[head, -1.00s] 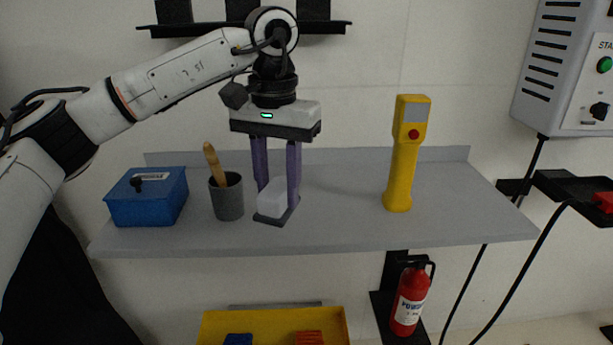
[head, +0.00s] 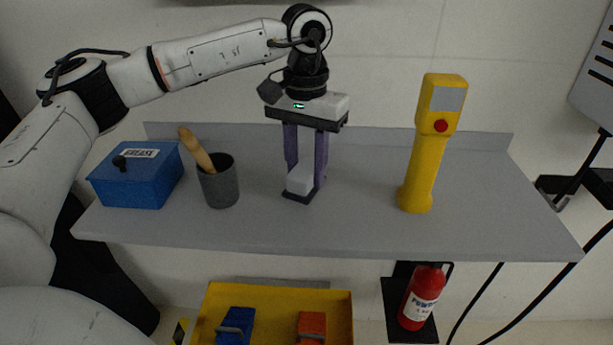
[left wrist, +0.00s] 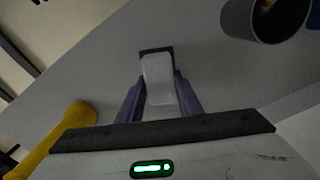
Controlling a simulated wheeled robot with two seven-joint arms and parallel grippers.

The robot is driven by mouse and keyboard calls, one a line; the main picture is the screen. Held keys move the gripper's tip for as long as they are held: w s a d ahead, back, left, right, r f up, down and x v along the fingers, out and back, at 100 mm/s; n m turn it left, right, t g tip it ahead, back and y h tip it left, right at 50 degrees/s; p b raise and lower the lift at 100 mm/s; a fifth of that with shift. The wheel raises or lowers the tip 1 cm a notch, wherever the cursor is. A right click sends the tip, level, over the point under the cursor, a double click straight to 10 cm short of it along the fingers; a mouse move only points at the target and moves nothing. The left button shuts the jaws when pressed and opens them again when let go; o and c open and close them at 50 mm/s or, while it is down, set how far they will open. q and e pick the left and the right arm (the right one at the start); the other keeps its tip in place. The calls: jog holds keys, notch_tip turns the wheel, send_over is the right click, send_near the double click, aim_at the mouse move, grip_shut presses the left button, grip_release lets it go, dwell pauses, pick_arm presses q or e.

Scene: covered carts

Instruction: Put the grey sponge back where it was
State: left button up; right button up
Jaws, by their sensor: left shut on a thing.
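The grey sponge (head: 300,181) is a pale block with a dark grey layer at its bottom. My left gripper (head: 304,178) points down over the grey shelf and is shut on it, with a purple finger on each side. In the left wrist view the sponge (left wrist: 158,80) sits between the fingers, its dark layer at the far end. I cannot tell whether its bottom touches the shelf (head: 360,215). My right gripper is not in view.
A grey cup (head: 221,188) with a wooden-handled tool and a blue box (head: 140,182) stand left of the sponge. A yellow handheld device (head: 425,165) stands to the right. Bare shelf lies between. Below are a yellow tray (head: 277,297) and a red extinguisher (head: 421,300).

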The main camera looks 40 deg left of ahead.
aim_at(306, 166)
pick_arm(q)
jog(key=shift+f, duration=1.15)
jog(key=shift+f, duration=0.1)
jog(key=o, duration=0.9)
jog(key=shift+w+r, duration=0.1)
jog(key=shift+r, duration=0.25)
notch_tip(306, 166, up, 12)
jog(key=shift+f, duration=0.2)
